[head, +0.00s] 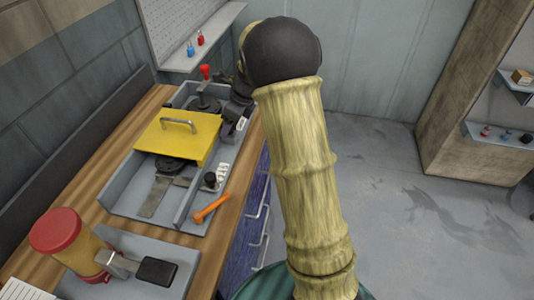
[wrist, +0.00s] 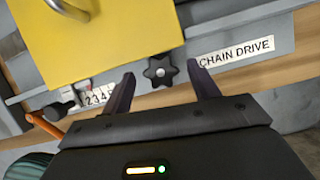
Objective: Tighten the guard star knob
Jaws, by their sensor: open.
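The guard star knob (wrist: 160,71) is black with several lobes and a light centre. In the wrist view it sits on the grey side just beyond my gripper. My gripper (wrist: 160,84) is open, with one finger on each side of the knob and apart from it. I cannot tell how far the fingertips are from it in depth. The yellow guard (wrist: 100,38) with its metal handle lies just above the knob; it also shows in the head view (head: 165,143). In the head view my arm and wrist hide the knob.
A "CHAIN DRIVE" label (wrist: 236,53) is right of the knob. An orange-handled tool (head: 211,209) lies at the bench front edge. A red-knobbed lever (head: 205,75) stands behind the guard.

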